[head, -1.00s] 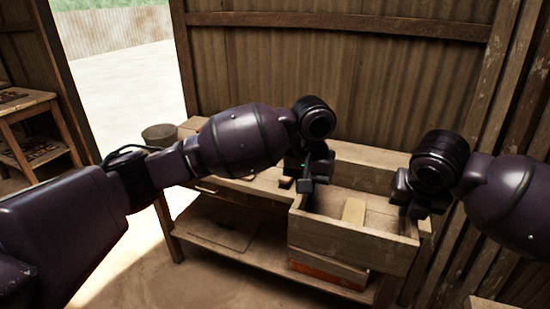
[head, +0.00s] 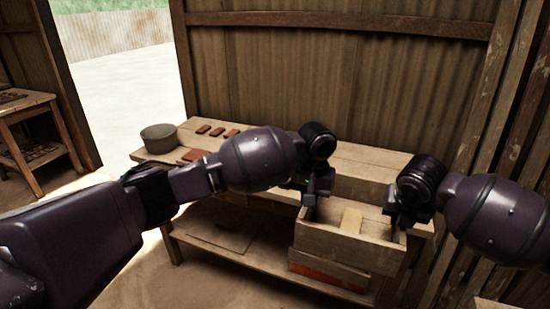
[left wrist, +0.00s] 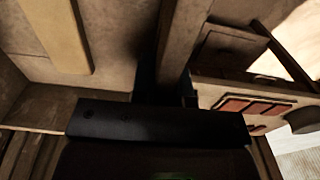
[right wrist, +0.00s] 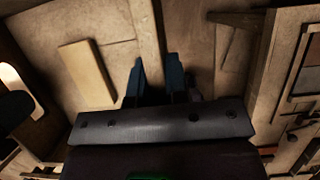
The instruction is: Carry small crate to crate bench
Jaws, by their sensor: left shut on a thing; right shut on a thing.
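The small crate (head: 345,243) is an open wooden box at the front edge of a wooden bench (head: 375,157). A pale wood block (head: 351,221) lies inside it; the block also shows in the right wrist view (right wrist: 87,74). My left gripper (head: 309,206) is shut on the crate's left wall, which runs between its fingers in the left wrist view (left wrist: 186,45). My right gripper (head: 400,222) is shut on the right wall, seen between blue fingertips in the right wrist view (right wrist: 155,80). I cannot tell whether the crate touches the bench.
Several red tiles (head: 203,129) and a grey bucket (head: 159,138) are on the bench's left part. A box with an orange-red lower part (head: 328,277) sits on the lower shelf. Another table (head: 28,104) stands far left. A corrugated wall is close behind the bench.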

